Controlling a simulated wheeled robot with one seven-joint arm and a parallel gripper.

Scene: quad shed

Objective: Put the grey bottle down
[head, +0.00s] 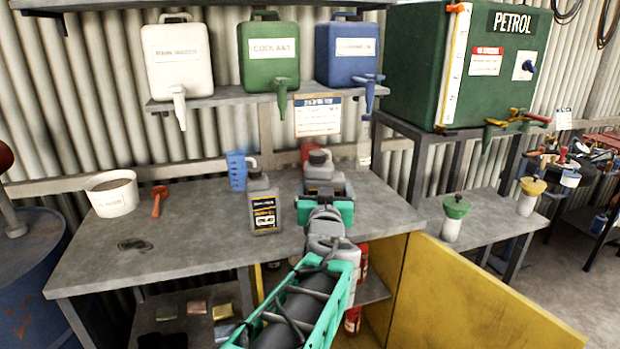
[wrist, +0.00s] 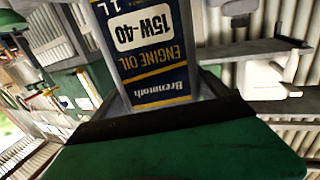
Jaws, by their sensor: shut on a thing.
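A grey bottle (head: 320,172) with a dark cap is held at my gripper (head: 325,206), over the back middle of the grey workbench (head: 170,245) in the head view. My gripper is shut on this bottle and hides its lower part. I cannot tell whether its base touches the bench. In the wrist view the bottle's dark label (wrist: 152,50) reads "Engine Oil 15W-40", upside down, close behind a green finger pad (wrist: 180,150). A second grey bottle (head: 263,205) with a dark and orange label stands upright on the bench, just left of my gripper.
A blue jug (head: 237,170) stands behind the second bottle. A white tub (head: 111,194) and a red-orange tool (head: 159,201) are at the left. Containers with spouts, including a green one (head: 268,55), sit on the shelf above. The bench's front left is mostly free. A yellow door (head: 470,305) is open below.

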